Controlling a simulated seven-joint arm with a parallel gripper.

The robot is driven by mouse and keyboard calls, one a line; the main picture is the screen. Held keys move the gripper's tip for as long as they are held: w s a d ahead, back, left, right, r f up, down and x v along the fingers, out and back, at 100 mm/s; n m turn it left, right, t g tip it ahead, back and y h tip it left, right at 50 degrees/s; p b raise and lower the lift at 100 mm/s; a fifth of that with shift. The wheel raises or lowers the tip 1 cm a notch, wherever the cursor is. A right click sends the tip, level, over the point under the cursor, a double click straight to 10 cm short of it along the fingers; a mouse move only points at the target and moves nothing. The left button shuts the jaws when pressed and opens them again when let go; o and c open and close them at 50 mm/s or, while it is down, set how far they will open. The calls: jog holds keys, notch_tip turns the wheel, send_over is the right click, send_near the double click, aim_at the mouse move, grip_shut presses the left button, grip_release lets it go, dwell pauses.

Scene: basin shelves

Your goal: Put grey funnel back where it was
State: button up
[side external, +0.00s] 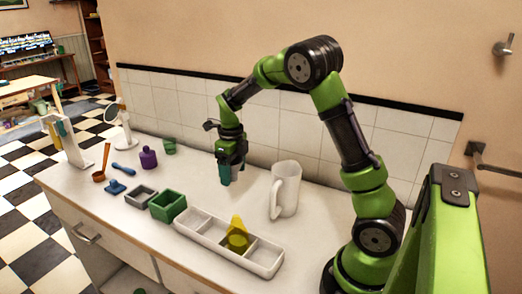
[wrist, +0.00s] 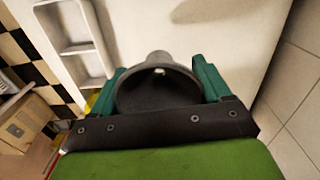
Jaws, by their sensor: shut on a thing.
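The grey funnel (wrist: 158,92) shows in the wrist view between the two teal fingers of my gripper (wrist: 158,82), with its wide mouth toward the camera. My gripper is shut on it. In the side external view my gripper (side external: 228,174) points down above the back part of the counter, left of the white pitcher; the funnel is hidden or too small to make out there. A long white divided tray (side external: 190,225) lies near the counter's front edge, and a yellow funnel (side external: 237,234) stands in it. Part of the tray (wrist: 72,51) also shows in the wrist view.
The white pitcher (side external: 287,188) stands right of my gripper. A green box (side external: 167,206) and a grey box (side external: 141,196) sit left of the tray. A purple bottle (side external: 148,158) and green cup (side external: 169,146) stand farther left. The tiled wall is close behind.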

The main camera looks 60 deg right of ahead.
aim_at(233, 199)
jog(key=f, duration=0.3)
jog(key=w+d+f, duration=0.1)
jog(key=f, duration=0.2)
jog(key=w+d+f, duration=0.1)
jog(key=f, duration=0.3)
jog(key=shift+w+d, duration=0.15)
jog(key=shift+w, duration=0.05)
jog(key=shift+f, duration=0.15)
jog(key=o, duration=1)
